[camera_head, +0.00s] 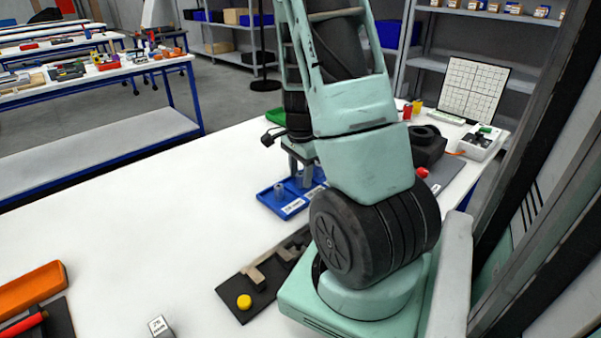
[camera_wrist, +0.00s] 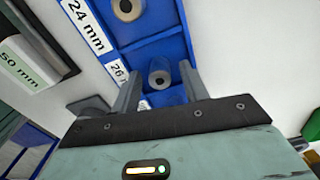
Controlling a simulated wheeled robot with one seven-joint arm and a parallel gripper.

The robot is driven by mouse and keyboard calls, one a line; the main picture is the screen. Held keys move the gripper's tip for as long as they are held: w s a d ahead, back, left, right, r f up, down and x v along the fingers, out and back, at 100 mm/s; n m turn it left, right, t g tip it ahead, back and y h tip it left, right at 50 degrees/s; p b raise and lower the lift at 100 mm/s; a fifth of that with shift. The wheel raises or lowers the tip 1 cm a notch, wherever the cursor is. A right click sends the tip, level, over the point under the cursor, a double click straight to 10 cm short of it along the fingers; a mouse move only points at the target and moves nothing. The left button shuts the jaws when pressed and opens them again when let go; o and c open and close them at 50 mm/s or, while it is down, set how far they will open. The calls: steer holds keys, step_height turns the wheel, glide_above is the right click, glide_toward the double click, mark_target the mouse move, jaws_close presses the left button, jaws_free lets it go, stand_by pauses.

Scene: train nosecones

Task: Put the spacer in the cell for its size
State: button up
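A blue tray (camera_head: 268,201) with labelled cells sits on the white table, partly hidden behind my arm. In the wrist view, the blue tray (camera_wrist: 178,48) shows labels "24 mm" and "26 mm". One grey, holed spacer (camera_wrist: 127,9) is in the cell by the 24 mm label. Another grey spacer (camera_wrist: 160,78) is in the cell by the 26 mm label, between my fingers. My gripper (camera_wrist: 160,82) is open, pointing down at the tray, with gaps visible on both sides of this spacer. Whether that spacer rests on the cell floor is hard to tell.
A block labelled "50 mm" (camera_wrist: 27,62) is beside the tray in the wrist view. A dark fixture with a yellow knob (camera_head: 244,301) lies in front of the tray. A green bin (camera_head: 275,116) is behind. The table's left middle is clear.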

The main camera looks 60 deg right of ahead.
mark_target(300, 174)
step_height(300, 174, up, 12)
steer(key=p, duration=0.2)
steer(key=w+a+r+n+y, duration=0.1)
steer(key=w+a+n, duration=0.2)
steer(key=a+n, duration=0.75)
steer(key=w+a+n, duration=0.3)
steer(key=a+n, duration=0.1)
steer(key=a, duration=1.3)
steer(key=s+a+n, duration=1.3)
steer(key=a+n, duration=0.3)
steer(key=a, duration=0.2)
steer(key=shift+s, duration=0.35)
